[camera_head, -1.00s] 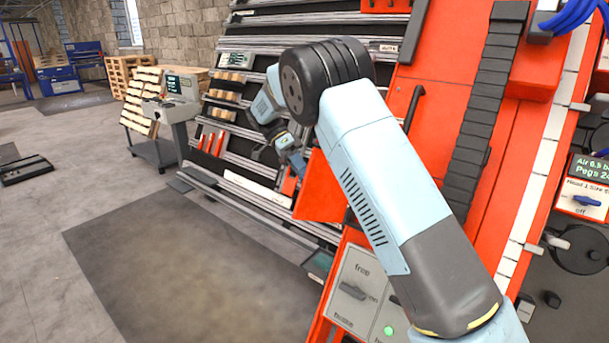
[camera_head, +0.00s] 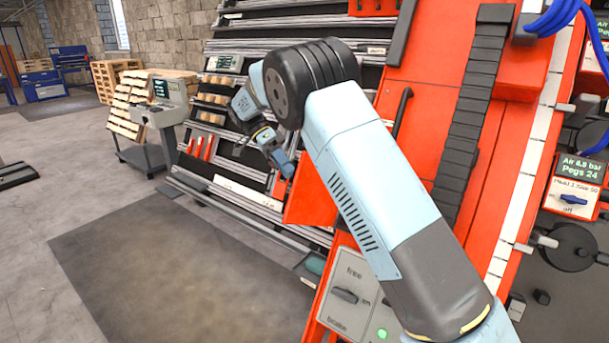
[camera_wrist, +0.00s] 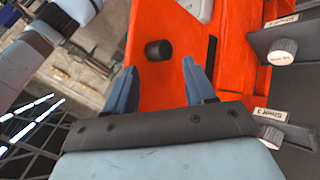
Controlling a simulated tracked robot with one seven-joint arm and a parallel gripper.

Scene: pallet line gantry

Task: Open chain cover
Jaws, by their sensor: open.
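My gripper (camera_wrist: 158,68) is open in the wrist view, its two blue fingers apart and empty. A black cylindrical knob (camera_wrist: 158,50) stands out from a red panel (camera_wrist: 170,82) just beyond and between the fingertips. I see no contact with it. I take this panel for the chain cover, but no label confirms it. In the head view, my gripper (camera_head: 279,158) is small, beside a red angled panel (camera_head: 312,203) on the gantry's left side. The knob cannot be made out there.
Knobs labelled "Shelf" (camera_wrist: 283,52) stand right of the red panel. In the head view, a grey switch box (camera_head: 349,295) with a green light is low in front. A black bar handle (camera_head: 402,112) is on the red gantry. Open floor (camera_head: 170,270) lies to the left.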

